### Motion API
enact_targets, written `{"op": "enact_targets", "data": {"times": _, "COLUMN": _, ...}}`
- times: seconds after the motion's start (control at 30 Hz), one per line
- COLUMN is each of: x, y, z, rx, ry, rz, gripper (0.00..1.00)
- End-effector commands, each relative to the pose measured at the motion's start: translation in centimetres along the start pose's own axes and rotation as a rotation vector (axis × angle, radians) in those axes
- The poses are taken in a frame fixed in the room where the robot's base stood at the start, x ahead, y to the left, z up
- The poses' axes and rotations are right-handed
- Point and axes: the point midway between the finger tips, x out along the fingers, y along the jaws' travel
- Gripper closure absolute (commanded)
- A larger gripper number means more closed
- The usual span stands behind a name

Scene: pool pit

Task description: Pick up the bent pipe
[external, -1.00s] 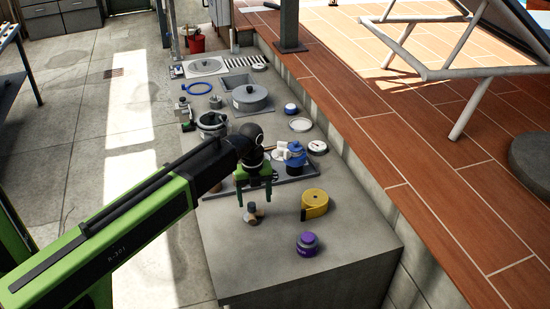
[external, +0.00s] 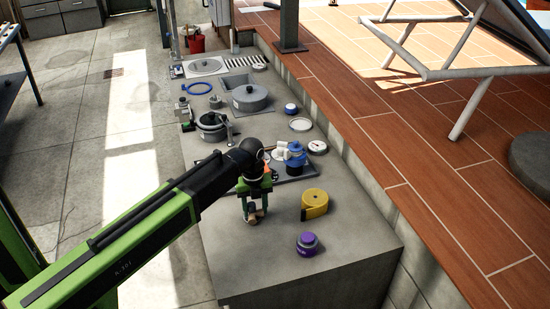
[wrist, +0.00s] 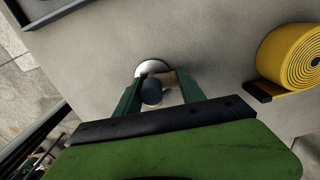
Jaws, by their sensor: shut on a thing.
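A small tan piece with a dark round end stands on the grey counter top, and I take it for the bent pipe (external: 252,211). In the wrist view the bent pipe (wrist: 152,92) shows its dark end, a tan part and a whitish disc at its far side. My green gripper (external: 256,207) points down over it and is shut on it. In the wrist view my gripper (wrist: 159,92) has one finger on each side of the piece. The fingers and the palm hide part of it. I cannot tell whether it is clear of the counter.
A rolled yellow strap (external: 315,204) lies close to the right of my gripper, also in the wrist view (wrist: 290,58). A purple container (external: 307,244) stands nearer the front edge. A blue pump-like part (external: 295,155) and a dial (external: 318,147) stand behind.

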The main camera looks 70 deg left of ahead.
Motion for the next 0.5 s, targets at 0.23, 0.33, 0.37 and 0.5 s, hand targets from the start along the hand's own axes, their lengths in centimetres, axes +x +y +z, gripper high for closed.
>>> {"op": "enact_targets", "data": {"times": 0.23, "x": 0.01, "y": 0.02, "z": -0.02, "rx": 0.0, "ry": 0.001, "rz": 0.001, "gripper": 1.0}}
{"op": "enact_targets", "data": {"times": 0.33, "x": 0.01, "y": 0.03, "z": -0.03, "rx": 0.0, "ry": 0.001, "rz": 0.001, "gripper": 1.0}}
{"op": "enact_targets", "data": {"times": 0.37, "x": 0.0, "y": 0.02, "z": -0.03, "rx": 0.0, "ry": 0.001, "rz": 0.001, "gripper": 1.0}}
{"op": "enact_targets", "data": {"times": 0.5, "x": -0.56, "y": 0.01, "z": -0.02, "rx": 0.0, "ry": 0.001, "rz": 0.0, "gripper": 1.0}}
